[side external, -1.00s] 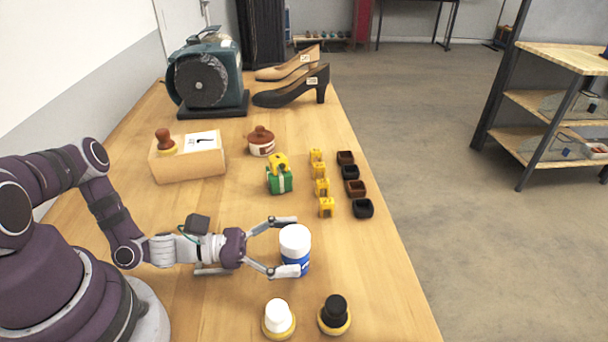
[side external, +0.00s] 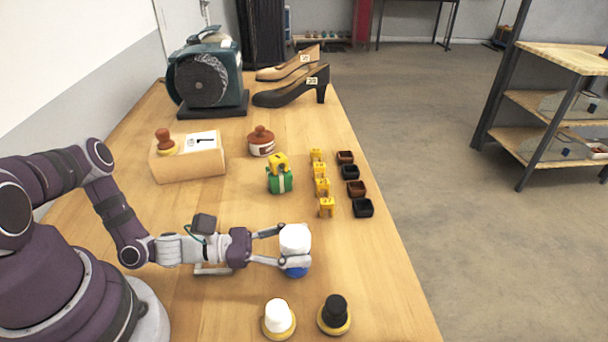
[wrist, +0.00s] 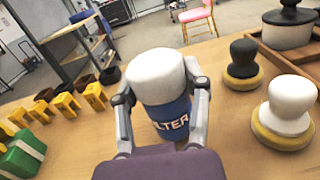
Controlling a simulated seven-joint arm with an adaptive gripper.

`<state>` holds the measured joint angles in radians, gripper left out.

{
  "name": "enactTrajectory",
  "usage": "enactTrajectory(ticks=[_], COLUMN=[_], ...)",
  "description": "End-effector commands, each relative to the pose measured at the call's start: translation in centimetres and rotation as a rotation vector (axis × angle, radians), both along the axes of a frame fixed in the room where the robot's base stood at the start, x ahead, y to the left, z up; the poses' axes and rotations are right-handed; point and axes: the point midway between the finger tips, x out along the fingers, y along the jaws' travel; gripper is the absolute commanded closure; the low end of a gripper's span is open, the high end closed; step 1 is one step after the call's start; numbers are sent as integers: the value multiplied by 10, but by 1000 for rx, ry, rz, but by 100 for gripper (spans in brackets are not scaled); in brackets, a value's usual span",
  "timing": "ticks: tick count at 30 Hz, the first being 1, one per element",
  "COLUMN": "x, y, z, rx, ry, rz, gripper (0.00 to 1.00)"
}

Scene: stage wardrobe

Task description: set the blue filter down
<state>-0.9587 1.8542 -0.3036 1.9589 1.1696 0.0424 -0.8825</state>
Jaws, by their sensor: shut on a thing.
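The blue filter (side external: 296,271) is an upright canister with a white lid and a blue body. It stands near the front middle of the table (side external: 225,305), and its base appears to be at or very close to the surface. My gripper (side external: 294,247) is shut on it, with one finger on each side. In the wrist view the filter (wrist: 172,118) sits between the fingers of my gripper (wrist: 163,92), with "LTER" legible on its label. Its lower edge is partly hidden there by my gripper.
A white-knobbed brush (side external: 278,318) and a black-knobbed one (side external: 335,314) stand just in front. Several yellow clips (side external: 322,187) and small dark boxes (side external: 350,172) line the right side behind. A green box (side external: 279,181) stands farther back.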

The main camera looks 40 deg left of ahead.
Motion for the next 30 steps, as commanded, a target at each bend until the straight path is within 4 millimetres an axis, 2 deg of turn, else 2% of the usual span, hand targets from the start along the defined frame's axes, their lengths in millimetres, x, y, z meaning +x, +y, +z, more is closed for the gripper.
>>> enactTrajectory(ticks=[5,8,12,15,19,23,30], x=[0,0,0,0,1,4,15], y=[0,0,1,0,-6,-39,-120], z=[10,28,65,84,96,98,98], rx=[0,0,2,3,3,6,1], ry=[-1,0,-5,-4,-5,-10,-8], rz=[1,-2,0,-1,-29,-195,-522], gripper=[92,92,92,92,92,92,92])
